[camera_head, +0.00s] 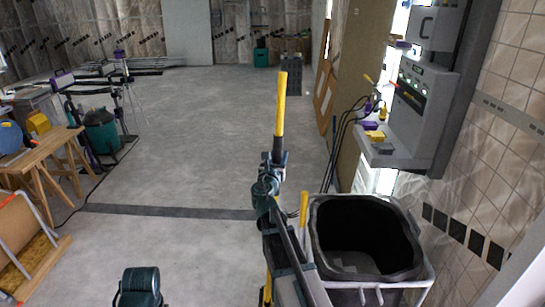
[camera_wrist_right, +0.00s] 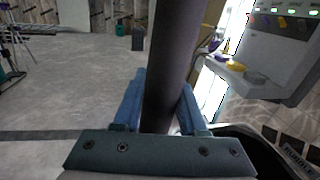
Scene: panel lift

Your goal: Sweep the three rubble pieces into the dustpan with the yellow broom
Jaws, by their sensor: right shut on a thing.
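The yellow broom (camera_head: 281,100) stands roughly upright in the head view, its yellow handle end rising above my right gripper (camera_head: 273,158). In the right wrist view, the blue fingers of the gripper (camera_wrist_right: 162,95) are shut on a thick dark shaft (camera_wrist_right: 176,45), which appears to be the broom's handle in shadow. A bit of yellow (camera_head: 266,288) shows below, beside my right arm. The broom's head is hidden or out of frame. The rubble pieces and the dustpan cannot be made out. My left gripper is not in view.
A black-lined bin (camera_head: 365,240) stands right of my right arm, with a short yellow stick (camera_head: 304,208) at its left edge. A grey wall cabinet (camera_head: 420,100) hangs at right. A wooden workbench (camera_head: 40,150) stands at left. The middle floor is clear.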

